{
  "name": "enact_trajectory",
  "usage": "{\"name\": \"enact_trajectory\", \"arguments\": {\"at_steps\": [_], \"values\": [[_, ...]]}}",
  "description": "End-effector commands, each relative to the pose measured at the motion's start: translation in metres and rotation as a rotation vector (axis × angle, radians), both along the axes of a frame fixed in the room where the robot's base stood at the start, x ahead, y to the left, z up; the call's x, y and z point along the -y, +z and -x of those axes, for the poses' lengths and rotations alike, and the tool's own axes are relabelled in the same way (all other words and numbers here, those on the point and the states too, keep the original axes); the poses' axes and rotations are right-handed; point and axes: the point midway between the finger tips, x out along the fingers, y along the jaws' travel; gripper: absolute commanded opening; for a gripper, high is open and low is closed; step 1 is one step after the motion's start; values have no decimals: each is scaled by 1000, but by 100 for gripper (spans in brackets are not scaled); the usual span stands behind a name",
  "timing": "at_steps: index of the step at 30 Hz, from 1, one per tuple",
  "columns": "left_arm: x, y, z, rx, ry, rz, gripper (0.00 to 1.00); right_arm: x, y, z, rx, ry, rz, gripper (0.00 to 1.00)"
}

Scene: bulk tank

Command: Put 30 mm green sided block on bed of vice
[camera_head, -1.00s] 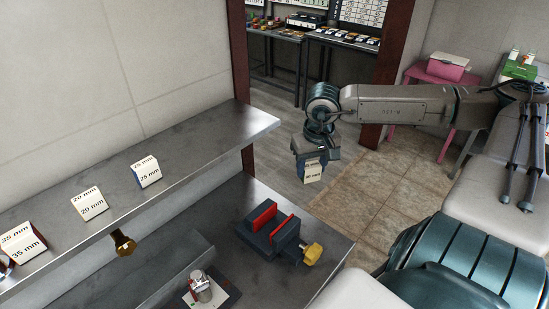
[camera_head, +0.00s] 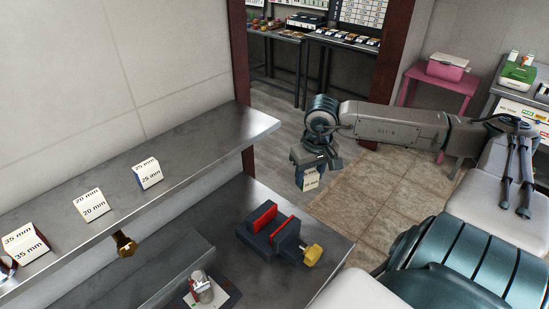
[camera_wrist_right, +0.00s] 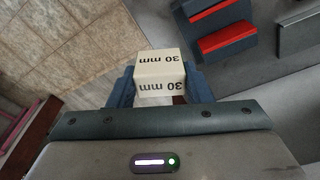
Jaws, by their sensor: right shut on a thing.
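My right gripper (camera_head: 308,170) is shut on a cream block (camera_head: 311,182) and holds it in the air, beyond the workbench edge and over the floor. In the right wrist view the block (camera_wrist_right: 160,72) shows "30 mm" on two faces, upside down, between the two blue fingers. The vice (camera_head: 290,243) stands on the lower bench, with red jaw faces and a yellow handle. Its open bed lies between the jaws, and its red jaws (camera_wrist_right: 215,25) also show in the right wrist view, to the right of the block. My left gripper is not in view.
The shelf (camera_head: 200,150) above the bench bears blocks marked 25 mm (camera_head: 148,173), 20 mm (camera_head: 93,205) and 35 mm (camera_head: 25,243). A small metal object (camera_head: 203,288) stands on the bench. The bench around the vice is mostly clear.

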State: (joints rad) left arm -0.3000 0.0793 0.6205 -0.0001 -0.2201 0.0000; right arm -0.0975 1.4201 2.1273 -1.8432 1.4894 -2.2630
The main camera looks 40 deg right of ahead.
Motion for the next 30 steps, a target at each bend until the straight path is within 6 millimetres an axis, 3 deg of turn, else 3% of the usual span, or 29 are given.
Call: {"name": "enact_trajectory", "arguments": {"at_steps": [12, 21, 30], "values": [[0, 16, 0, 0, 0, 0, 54, -49, -38, -15, 5, 250, -11, 22], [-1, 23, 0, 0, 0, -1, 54, -92, -50, -25, 3, 386, -6, 22], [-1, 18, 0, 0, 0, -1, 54, -102, -57, -26, 1, 413, 0, 22]]}}
